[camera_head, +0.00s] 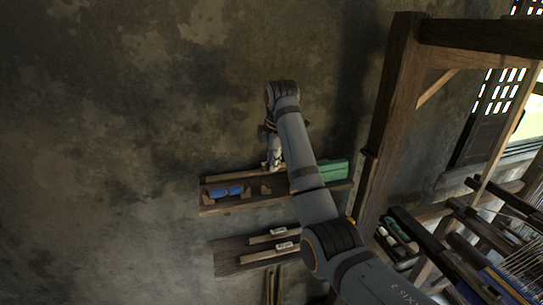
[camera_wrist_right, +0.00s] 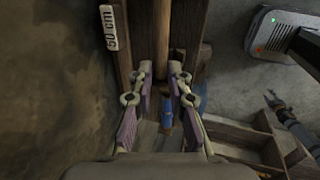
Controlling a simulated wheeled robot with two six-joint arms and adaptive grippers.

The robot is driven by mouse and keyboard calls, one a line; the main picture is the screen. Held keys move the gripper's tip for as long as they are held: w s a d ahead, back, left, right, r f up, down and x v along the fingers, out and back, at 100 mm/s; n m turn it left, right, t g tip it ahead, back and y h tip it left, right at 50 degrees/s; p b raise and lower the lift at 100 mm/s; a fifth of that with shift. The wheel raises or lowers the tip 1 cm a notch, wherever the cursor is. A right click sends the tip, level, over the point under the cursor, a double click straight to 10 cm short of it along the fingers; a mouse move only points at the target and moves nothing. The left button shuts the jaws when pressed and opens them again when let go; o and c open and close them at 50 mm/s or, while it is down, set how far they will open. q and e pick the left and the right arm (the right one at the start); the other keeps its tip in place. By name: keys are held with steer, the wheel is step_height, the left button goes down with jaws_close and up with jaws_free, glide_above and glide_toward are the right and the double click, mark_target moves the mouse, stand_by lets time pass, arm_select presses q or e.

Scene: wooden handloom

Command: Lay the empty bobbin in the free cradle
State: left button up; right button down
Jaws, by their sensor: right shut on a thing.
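My right gripper (camera_head: 272,162) is at the wall, just over the upper wooden rack (camera_head: 240,203). It also shows in the right wrist view (camera_wrist_right: 161,80), with its fingers some way apart and shut on the empty bobbin. The bobbin itself is hard to make out between them. On the rack, a blue bobbin (camera_head: 228,191) lies at the left and a green one (camera_head: 335,171) at the right. The free cradle (camera_head: 265,190) is between them, partly hidden by my arm. My left gripper (camera_wrist_right: 271,98) seems to show, small, at the right of the wrist view.
A lower board (camera_head: 232,257) carries pale labelled strips; a 50 cm label (camera_wrist_right: 110,27) shows in the wrist view. The loom's wooden post (camera_head: 390,110) stands right of the rack. A tray of bobbins (camera_head: 397,232) is beside the loom. Left of the rack is bare wall.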

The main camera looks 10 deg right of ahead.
steer(key=x, duration=0.5)
steer(key=shift+s+a+f, duration=0.25)
steer(key=shift+a+f, duration=0.05)
steer(key=shift+f, duration=0.05)
steer(key=shift+s+d+f, duration=0.25)
steer(key=shift+s+d, duration=0.2)
steer(key=shift+s, duration=0.35)
steer(key=shift+a, duration=0.1)
steer(key=shift+w+a+f, duration=0.2)
steer(key=shift+w, duration=0.15)
steer(key=c, duration=1.3)
jaws_free()
steer(key=shift+d, duration=0.1)
arm_select(q)
steer(key=shift+s+a, duration=0.1)
steer(key=shift+s, duration=0.65)
arm_select(e)
steer(key=shift+o, duration=0.5)
steer(key=shift+s+r, duration=0.1)
steer(key=shift+s, duration=0.05)
